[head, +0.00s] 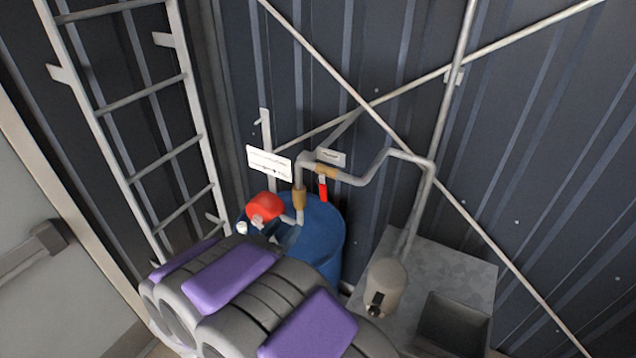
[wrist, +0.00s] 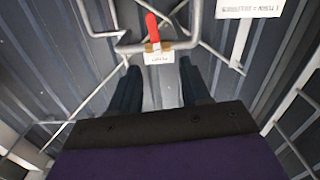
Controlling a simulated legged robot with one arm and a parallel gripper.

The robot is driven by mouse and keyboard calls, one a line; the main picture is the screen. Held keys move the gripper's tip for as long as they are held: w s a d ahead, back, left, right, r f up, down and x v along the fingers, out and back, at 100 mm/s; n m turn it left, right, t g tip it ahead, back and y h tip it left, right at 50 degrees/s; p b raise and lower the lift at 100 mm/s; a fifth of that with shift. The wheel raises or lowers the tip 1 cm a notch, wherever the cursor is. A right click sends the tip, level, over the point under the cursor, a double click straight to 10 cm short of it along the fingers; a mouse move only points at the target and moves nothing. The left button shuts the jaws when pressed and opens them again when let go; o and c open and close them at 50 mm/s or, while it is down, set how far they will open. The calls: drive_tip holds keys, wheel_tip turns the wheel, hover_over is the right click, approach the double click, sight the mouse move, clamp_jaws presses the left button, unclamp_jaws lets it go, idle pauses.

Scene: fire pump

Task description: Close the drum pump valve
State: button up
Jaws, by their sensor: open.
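The valve has a red lever (head: 323,189) that hangs down from a brass body (head: 325,171) on the grey pipe above a blue drum (head: 318,240). A small label (head: 331,157) sits just above it. In the wrist view the red lever (wrist: 153,28) stands beyond my fingertips, with the label (wrist: 159,58) below it. My gripper (wrist: 158,68) is open and empty, its two dark fingers apart and pointing toward the valve. The lever appears apart from the fingers. In the head view my arm hides the gripper.
A red rounded part (head: 265,207) and a white sign (head: 269,163) are left of the valve. A second brass fitting (head: 299,199) is on the vertical pipe. A ladder (head: 140,120) stands left. A grey pump unit (head: 385,285) sits right of the drum. Diagonal braces cross the wall.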

sight(321, 189)
drive_tip(key=x, duration=0.5)
drive_tip(key=d+x, duration=0.1)
drive_tip(key=x, duration=0.5)
drive_tip(key=p+x, duration=0.1)
drive_tip(key=x, duration=0.4)
drive_tip(key=shift+s+d+r, duration=0.15)
drive_tip(key=shift+d+r, duration=0.05)
drive_tip(key=shift+d, duration=0.15)
drive_tip(key=shift+w+d, duration=0.1)
drive_tip(key=shift+w, duration=0.4)
drive_tip(key=shift+w+a, duration=0.1)
drive_tip(key=shift+a, duration=0.25)
drive_tip(key=shift+d, duration=0.35)
drive_tip(key=c, duration=0.4)
clamp_jaws()
drive_tip(key=shift+a, duration=0.1)
